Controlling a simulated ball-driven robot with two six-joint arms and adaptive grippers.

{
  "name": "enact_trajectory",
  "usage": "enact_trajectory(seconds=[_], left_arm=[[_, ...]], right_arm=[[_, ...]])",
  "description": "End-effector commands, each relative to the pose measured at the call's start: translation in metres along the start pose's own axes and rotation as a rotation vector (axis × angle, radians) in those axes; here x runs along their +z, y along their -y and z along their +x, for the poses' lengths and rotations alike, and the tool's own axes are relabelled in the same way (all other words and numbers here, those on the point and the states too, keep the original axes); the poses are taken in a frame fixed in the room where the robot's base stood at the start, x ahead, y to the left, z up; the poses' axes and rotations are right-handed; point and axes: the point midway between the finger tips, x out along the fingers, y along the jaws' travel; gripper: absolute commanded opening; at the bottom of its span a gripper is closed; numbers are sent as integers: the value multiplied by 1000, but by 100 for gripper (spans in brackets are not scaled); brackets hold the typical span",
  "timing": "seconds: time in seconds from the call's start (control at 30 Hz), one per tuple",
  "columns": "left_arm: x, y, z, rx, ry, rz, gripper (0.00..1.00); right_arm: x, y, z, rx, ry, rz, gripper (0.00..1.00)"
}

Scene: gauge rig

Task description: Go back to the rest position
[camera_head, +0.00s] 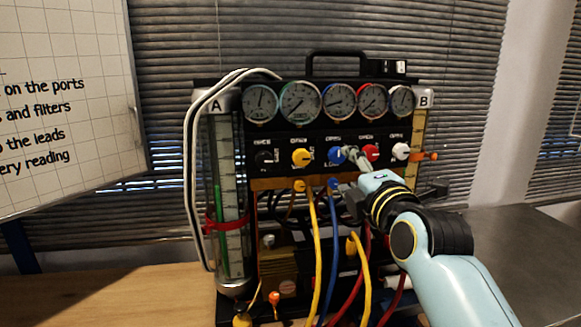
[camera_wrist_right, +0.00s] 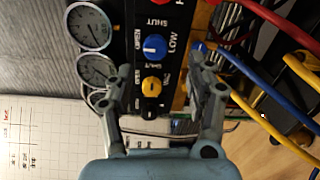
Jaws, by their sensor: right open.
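My right gripper (camera_head: 349,154) reaches in from the lower right in the head view, its fingertips in front of the rig's knob row by the blue knob (camera_head: 336,156). In the right wrist view my right gripper (camera_wrist_right: 160,95) has its two fingers spread apart with nothing between them. The blue knob (camera_wrist_right: 154,47) and yellow knob (camera_wrist_right: 151,86) show beyond the gap. I cannot tell how far the fingertips are from the panel. My left gripper is in neither view.
The gauge rig (camera_head: 330,120) has several dials, a red knob (camera_head: 371,152) and a white knob (camera_head: 400,151). Yellow hoses (camera_head: 313,250), blue and red hoses hang below. A whiteboard (camera_head: 65,100) stands left. The grey tabletop (camera_head: 520,245) at right looks clear.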

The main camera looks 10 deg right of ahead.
Motion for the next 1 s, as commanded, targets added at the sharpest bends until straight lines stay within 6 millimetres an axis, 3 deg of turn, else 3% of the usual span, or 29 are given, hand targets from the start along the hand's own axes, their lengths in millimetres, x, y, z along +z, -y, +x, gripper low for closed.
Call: enact_trajectory(seconds=[0.17,0.3,0.4,0.6,0.9,1.0], left_arm=[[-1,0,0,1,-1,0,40],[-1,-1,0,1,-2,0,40],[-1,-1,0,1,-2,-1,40],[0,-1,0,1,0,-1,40],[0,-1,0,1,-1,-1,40],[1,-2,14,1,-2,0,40]], right_arm=[[5,53,-43,-207,-18,250,55],[12,113,-116,-502,71,616,55],[18,142,-170,-677,203,839,55],[27,171,-254,-880,485,1124,55],[40,181,-353,-1003,914,1364,55],[37,221,-346,-1013,937,1370,55]])
